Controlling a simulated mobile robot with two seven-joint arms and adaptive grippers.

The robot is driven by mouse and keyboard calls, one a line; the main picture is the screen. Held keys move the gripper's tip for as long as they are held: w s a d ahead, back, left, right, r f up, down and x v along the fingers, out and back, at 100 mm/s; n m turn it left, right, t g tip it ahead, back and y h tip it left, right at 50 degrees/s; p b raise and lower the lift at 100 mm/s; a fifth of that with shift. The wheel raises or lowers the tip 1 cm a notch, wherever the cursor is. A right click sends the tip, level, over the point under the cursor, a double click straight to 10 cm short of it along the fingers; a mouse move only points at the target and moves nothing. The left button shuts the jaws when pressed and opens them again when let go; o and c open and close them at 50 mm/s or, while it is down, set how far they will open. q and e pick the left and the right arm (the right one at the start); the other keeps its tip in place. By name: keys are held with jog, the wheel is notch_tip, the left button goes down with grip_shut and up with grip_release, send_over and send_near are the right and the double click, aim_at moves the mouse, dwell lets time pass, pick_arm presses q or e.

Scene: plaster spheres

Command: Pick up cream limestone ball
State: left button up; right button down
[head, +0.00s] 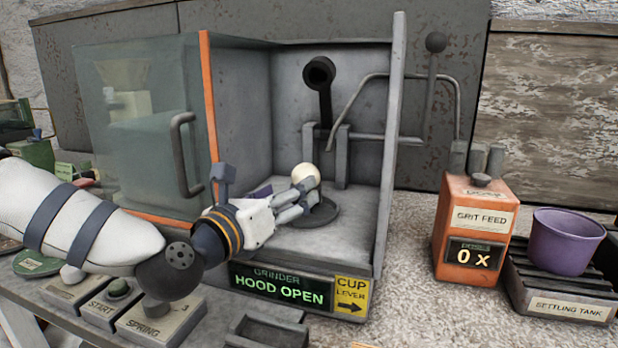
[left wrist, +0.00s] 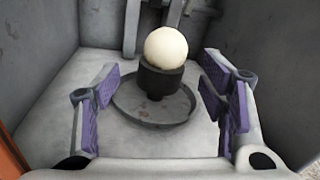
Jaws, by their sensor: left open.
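The cream limestone ball (head: 305,175) is inside the open grinder, and in the left wrist view the ball (left wrist: 166,47) rests on a dark cup (left wrist: 160,80) above a round dark dish (left wrist: 135,117). My left gripper (head: 300,192) reaches into the grinder from the left. In the left wrist view its purple-padded fingers (left wrist: 162,98) are wide apart, with the cup and ball between and beyond them. I see no finger touching the ball. In the head view the gripper hides the cup and part of the dish. My right gripper is not in view.
The grinder's glass hood (head: 135,125) with its handle stands open at left. An orange grit feed box (head: 475,228) and a purple pot (head: 565,240) stand at right. Control blocks (head: 158,318) line the front left.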

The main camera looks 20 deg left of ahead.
aim_at(298, 180)
pick_arm(q)
jog(key=x, duration=0.6)
jog(key=shift+w+d+r, duration=0.1)
jog(key=shift+d+r, duration=0.2)
jog(key=shift+r, duration=0.2)
jog(key=c, duration=1.4)
